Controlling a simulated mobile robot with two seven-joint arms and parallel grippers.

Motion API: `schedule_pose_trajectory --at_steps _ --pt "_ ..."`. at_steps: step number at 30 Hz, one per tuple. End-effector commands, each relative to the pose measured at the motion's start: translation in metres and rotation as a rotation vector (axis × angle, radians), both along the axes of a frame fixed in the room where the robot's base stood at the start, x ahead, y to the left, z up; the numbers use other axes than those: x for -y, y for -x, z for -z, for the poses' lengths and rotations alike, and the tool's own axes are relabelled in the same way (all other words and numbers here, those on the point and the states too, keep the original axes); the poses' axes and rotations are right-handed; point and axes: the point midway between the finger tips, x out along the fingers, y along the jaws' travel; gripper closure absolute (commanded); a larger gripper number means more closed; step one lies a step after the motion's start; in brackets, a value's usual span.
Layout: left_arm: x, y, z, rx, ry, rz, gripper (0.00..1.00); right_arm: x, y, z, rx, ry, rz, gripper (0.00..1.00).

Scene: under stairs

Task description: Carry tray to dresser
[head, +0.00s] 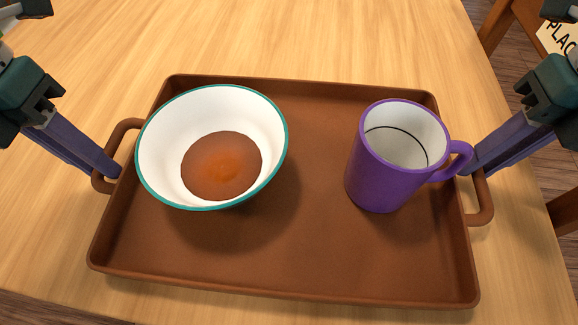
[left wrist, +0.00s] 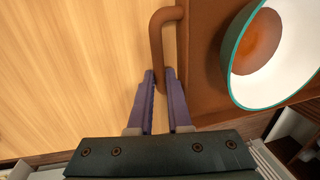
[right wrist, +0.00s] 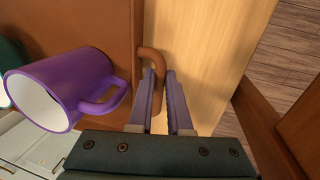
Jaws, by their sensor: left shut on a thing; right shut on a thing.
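The brown tray (head: 290,262) lies over the light wooden table, with a handle at each short side. A white bowl with a teal rim (head: 160,160) stands on its left part and holds something brown-orange. A purple mug (head: 376,180) stands upright on its right part, its handle toward the right. My left gripper (head: 112,172) is shut on the left handle, which shows between the fingers in the left wrist view (left wrist: 162,78). My right gripper (head: 470,168) is shut on the right handle, also seen in the right wrist view (right wrist: 160,78). I cannot tell whether the tray touches the table. No dresser is recognisable.
The table (head: 270,40) has bare wood behind the tray and at both sides. A brown wooden piece of furniture (head: 502,22) with a lettered sign (head: 560,35) stands at the upper right. Dark plank floor (right wrist: 290,50) shows beyond the table edge.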

Motion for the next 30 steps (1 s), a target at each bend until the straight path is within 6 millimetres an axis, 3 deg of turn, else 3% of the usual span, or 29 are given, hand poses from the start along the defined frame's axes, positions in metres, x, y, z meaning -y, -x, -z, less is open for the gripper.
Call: schedule_pose_trajectory --at_steps 13,24,30 --pt "-0.001 -0.001 -0.007 0.002 -0.002 -0.001 1.00 0.001 -0.001 -0.007 0.004 0.001 0.002 1.00" --pt "-0.001 -0.001 -0.042 0.002 -0.003 -0.001 1.00 0.001 -0.001 -0.042 0.003 0.002 0.002 1.00" --pt "-0.001 -0.001 -0.052 0.001 -0.003 -0.001 1.00 0.001 -0.001 -0.052 0.002 0.003 0.002 1.00"
